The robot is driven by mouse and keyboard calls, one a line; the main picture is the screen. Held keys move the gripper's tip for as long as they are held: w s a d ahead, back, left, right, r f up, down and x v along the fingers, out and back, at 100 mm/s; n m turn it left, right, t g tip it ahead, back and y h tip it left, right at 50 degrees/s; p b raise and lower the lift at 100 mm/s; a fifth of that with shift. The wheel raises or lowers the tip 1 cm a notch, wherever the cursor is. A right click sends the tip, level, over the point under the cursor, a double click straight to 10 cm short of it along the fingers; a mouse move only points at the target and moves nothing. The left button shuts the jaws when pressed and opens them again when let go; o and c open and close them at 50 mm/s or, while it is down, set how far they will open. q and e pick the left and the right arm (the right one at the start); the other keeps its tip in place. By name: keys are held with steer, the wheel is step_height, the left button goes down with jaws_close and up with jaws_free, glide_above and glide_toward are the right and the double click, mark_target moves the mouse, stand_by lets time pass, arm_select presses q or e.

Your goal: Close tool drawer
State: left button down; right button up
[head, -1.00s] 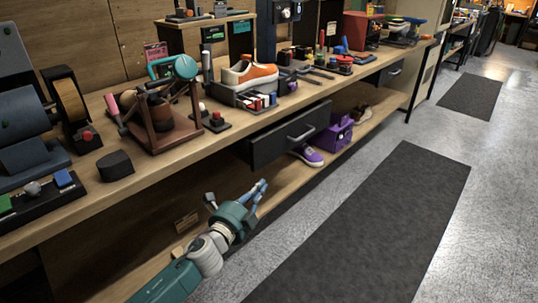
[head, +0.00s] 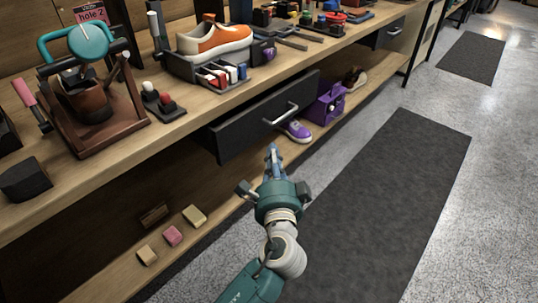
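The tool drawer (head: 240,128) is a dark drawer under the workbench, pulled out from the bench front. Its metal bar handle (head: 281,114) is on the front face. My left gripper (head: 273,153) is in front of and below the drawer, its blue fingers pointing up toward the drawer front. It is apart from the handle and holds nothing that I can see. The fingers are seen nearly edge-on, so their gap is unclear. The inside of the drawer is mostly hidden. My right gripper is not in view.
An orange and white sneaker (head: 213,40) stands on the bench above the drawer. A purple sneaker (head: 297,131) and a purple box (head: 328,103) sit on the lower shelf. Small blocks (head: 172,236) lie at the shelf's left. The floor with a dark mat (head: 395,180) is clear.

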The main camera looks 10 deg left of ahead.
mark_target(247, 130)
arm_select(q)
steer(key=w+a, duration=0.1)
steer(key=w, duration=0.1)
steer(key=w+a, duration=0.1)
steer(key=w, duration=0.2)
steer(key=w+a, duration=0.1)
steer(key=w, duration=0.2)
steer(key=shift+a+f, duration=0.1)
steer(key=shift+a, duration=0.2)
steer(key=shift+w+a, duration=0.25)
steer(key=shift+a, duration=0.05)
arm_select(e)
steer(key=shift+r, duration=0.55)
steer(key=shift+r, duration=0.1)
arm_select(q)
steer(key=w+a, duration=0.1)
steer(key=a, duration=0.1)
steer(key=w+a, duration=0.2)
steer(key=shift+a, duration=0.2)
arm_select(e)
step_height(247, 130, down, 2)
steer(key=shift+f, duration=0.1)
arm_select(q)
steer(key=shift+w, duration=0.1)
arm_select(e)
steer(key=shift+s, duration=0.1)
